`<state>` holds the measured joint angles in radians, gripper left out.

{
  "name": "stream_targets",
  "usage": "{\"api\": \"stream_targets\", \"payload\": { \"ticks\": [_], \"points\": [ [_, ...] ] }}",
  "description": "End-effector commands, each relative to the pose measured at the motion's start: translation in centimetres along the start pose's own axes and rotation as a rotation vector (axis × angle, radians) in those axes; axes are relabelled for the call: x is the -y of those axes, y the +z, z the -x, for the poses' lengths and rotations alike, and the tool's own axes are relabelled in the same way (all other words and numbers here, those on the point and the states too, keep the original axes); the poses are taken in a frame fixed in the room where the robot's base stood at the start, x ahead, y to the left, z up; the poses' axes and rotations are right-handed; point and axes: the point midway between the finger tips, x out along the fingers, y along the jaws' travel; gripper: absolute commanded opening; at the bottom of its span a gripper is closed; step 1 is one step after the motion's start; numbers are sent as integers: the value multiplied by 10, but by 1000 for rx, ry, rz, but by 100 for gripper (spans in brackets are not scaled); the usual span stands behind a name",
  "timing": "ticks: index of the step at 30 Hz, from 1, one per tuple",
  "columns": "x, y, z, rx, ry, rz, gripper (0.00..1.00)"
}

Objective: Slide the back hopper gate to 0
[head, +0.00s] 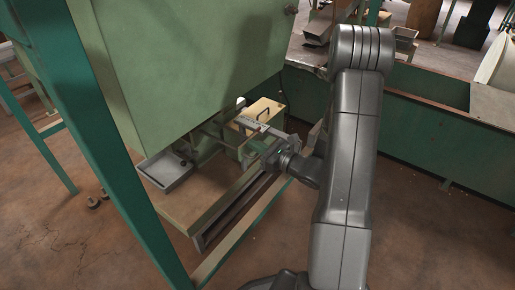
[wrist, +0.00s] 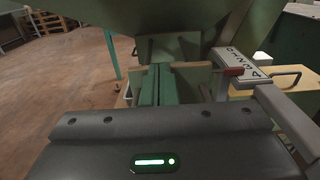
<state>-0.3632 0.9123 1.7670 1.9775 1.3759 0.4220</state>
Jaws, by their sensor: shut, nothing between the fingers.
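The large green hopper (head: 190,60) hangs over a wooden-topped stand in the head view. Below its lower edge is a pale scale plate with dark marks (head: 248,124); the plate also shows at the right of the wrist view (wrist: 240,60). A thin bar with a red tip (wrist: 232,71) lies at the plate's edge, but I cannot read which digit it points to. My gripper (head: 253,149) is beside the scale, under the hopper. In the wrist view my green fingers (wrist: 157,76) are shut together with nothing between them. Contact with the gate is unclear.
A grey metal tray (head: 166,172) sits on the stand's left part. A teal post (head: 100,140) rises at the left. A green bin wall (head: 420,130) runs along the right.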

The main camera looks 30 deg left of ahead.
Motion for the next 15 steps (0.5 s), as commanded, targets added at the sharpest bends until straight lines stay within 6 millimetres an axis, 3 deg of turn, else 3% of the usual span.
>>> {"api": "stream_targets", "payload": {
  "ticks": [5, 15],
  "points": [
    [0, 0, -6, 0, 1, 1, 0],
    [-1, -1, -81, 1, 5, 2, 0]
  ]
}}
